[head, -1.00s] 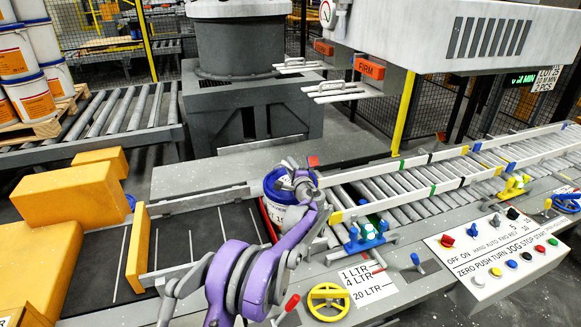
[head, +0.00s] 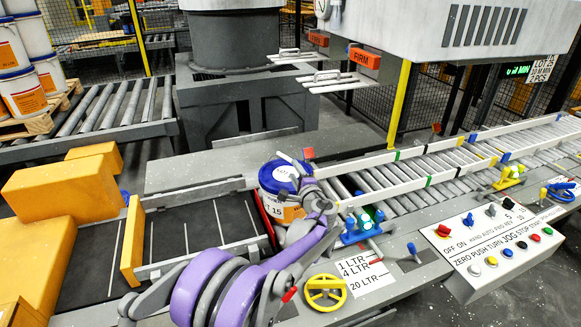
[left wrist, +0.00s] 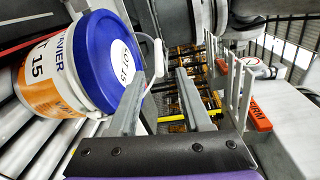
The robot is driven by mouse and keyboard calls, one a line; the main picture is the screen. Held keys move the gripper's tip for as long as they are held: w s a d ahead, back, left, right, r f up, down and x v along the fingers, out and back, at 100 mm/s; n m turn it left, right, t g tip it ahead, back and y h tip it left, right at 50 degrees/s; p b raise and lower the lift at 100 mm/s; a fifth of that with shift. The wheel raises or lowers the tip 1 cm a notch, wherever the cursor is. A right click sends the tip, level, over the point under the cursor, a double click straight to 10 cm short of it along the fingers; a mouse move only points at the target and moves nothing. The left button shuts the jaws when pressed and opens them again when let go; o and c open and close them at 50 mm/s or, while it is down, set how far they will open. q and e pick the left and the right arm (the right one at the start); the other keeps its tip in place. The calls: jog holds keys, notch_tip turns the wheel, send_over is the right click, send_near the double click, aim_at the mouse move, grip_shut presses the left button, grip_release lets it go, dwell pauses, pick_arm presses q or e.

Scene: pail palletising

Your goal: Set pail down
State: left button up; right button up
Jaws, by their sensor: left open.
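The pail (head: 283,207) has a blue lid, a white body and an orange label. It stands upright at the right end of the dark belt, where the roller conveyor begins. In the left wrist view the pail (left wrist: 55,75) fills the upper left, its lid marked LOT 15. Its white handle shows beside the lid. My left gripper (head: 303,178) is at the pail's right side near the lid in the head view. Its fingers (left wrist: 157,98) are apart, with nothing seen between them. Part of the pail is hidden by my left arm. My right gripper is out of view.
The roller conveyor (head: 445,168) runs off to the right. A yellow pusher plate (head: 133,240) and yellow blocks stand left of the belt. The control panel (head: 500,243) and yellow handwheel (head: 325,290) are in front. Stacked pails (head: 22,88) stand on a pallet at the back left.

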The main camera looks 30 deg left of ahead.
pick_arm(q)
jog(key=s+d+f+n+g+h, duration=0.1)
jog(key=s+d+n+g+h, duration=0.15)
jog(key=s, duration=0.75)
jog(key=s+d+f+n+g+h, duration=0.2)
jog(key=s+d+n, duration=0.15)
jog(key=s, duration=0.65)
jog(key=s+d+f+n+h, duration=0.1)
jog(key=s+d+f+h, duration=0.1)
jog(key=s, duration=0.4)
jog(key=s+d+f+n+g+h, duration=0.1)
jog(key=s+d+f+n+h, duration=0.1)
jog(key=s+d, duration=0.5)
jog(key=s+d+f+n+g+h, duration=0.1)
jog(key=s+d+f+h, duration=0.2)
jog(key=s, duration=0.4)
notch_tip(320, 180, down, 2)
jog(key=shift+s+d+f+n+h, duration=0.2)
jog(key=shift+d+n+h, duration=0.2)
jog(key=shift+d, duration=0.25)
